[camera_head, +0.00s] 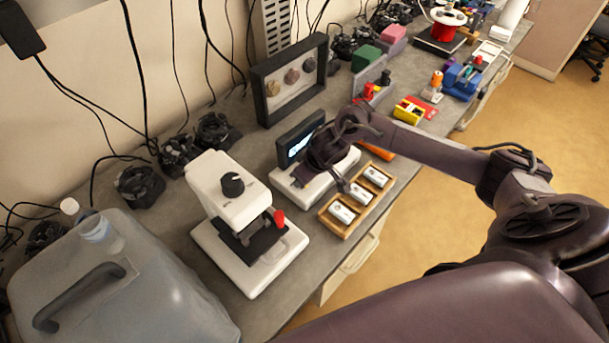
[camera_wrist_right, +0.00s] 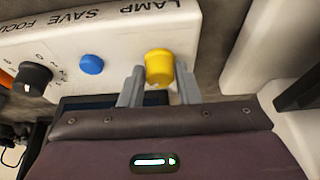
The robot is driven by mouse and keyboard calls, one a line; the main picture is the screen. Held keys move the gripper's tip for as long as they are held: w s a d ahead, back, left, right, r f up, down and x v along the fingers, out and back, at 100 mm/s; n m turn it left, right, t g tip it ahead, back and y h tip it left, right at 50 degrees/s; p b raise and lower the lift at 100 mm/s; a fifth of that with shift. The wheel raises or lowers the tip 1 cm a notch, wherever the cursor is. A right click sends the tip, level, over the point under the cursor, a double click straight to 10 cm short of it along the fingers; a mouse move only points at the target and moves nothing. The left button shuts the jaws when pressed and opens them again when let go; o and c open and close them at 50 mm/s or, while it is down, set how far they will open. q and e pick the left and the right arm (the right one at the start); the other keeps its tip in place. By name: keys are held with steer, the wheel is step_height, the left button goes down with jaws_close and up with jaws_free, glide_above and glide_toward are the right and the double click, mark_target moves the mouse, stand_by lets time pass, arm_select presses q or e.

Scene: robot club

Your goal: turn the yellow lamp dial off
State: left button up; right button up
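The yellow lamp dial (camera_wrist_right: 159,66) sits on a white panel (camera_wrist_right: 120,45) under the word LAMP, which appears upside down in the right wrist view. My right gripper (camera_wrist_right: 159,72) has one grey finger on each side of the dial, with narrow gaps seeming to show, so it looks open around it. In the head view my right gripper (camera_head: 308,178) is over the white base of a unit with a dark screen (camera_head: 300,138), and it hides the dial there. My left gripper is not in view.
A blue button (camera_wrist_right: 92,64) and a black dial (camera_wrist_right: 33,76) share the panel. A white microscope (camera_head: 228,195) with a red knob stands left of the unit. A wooden tray (camera_head: 333,229) with white pieces lies close in front. A framed display (camera_head: 290,80) stands behind.

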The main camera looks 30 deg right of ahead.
steer(key=shift+c, duration=1.4)
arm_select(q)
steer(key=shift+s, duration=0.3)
